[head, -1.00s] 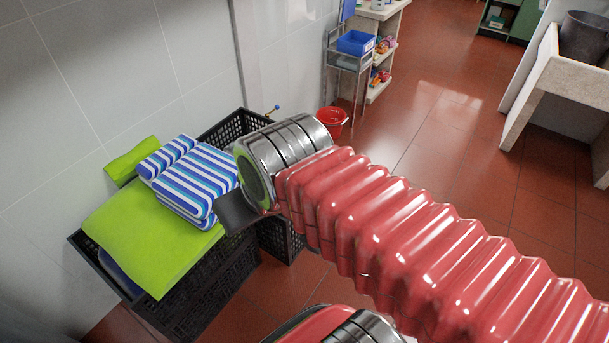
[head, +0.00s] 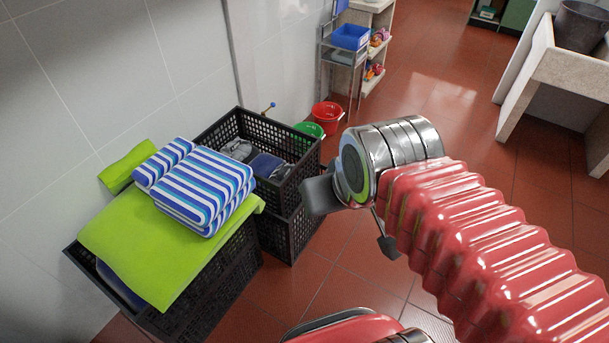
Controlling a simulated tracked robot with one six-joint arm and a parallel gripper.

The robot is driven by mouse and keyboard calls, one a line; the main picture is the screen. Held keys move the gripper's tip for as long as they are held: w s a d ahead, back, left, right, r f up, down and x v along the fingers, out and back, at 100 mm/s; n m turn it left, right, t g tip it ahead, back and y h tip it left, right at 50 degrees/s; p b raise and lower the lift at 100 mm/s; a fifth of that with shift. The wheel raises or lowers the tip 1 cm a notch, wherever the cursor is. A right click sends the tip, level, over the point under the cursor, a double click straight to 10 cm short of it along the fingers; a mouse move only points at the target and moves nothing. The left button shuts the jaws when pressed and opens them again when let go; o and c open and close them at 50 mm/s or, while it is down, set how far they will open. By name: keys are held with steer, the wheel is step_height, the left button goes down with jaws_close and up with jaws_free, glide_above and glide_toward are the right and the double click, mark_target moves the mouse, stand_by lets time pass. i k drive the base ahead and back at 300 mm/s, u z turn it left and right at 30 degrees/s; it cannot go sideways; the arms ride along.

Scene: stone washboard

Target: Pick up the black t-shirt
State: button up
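No garment can be clearly made out as a black t-shirt. Folded dark clothes lie inside the rear black crate (head: 226,124): a grey garment (head: 238,150) and a dark blue garment (head: 268,165). Any of their lower layers are hidden. My gripper (head: 354,218) is in the air to the right of this crate, apart from the clothes. Its dark parts show at the left of and below the metal wrist. The wrist and red arm hide much of it, so its opening is unclear. I see nothing held in it.
The front black crate (head: 225,285) bears a green cloth (head: 120,240) and blue-striped folded towels (head: 205,185). A green bucket (head: 310,130) and a red bucket (head: 329,115) stand behind. A tiled wall borders the left. Red floor is open at right.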

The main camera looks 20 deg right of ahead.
mark_target(278, 174)
steer(key=z, duration=0.05)
steer(key=i, duration=1)
steer(key=z, duration=0.1)
steer(key=k, duration=0.5)
steer(key=u, duration=2.1)
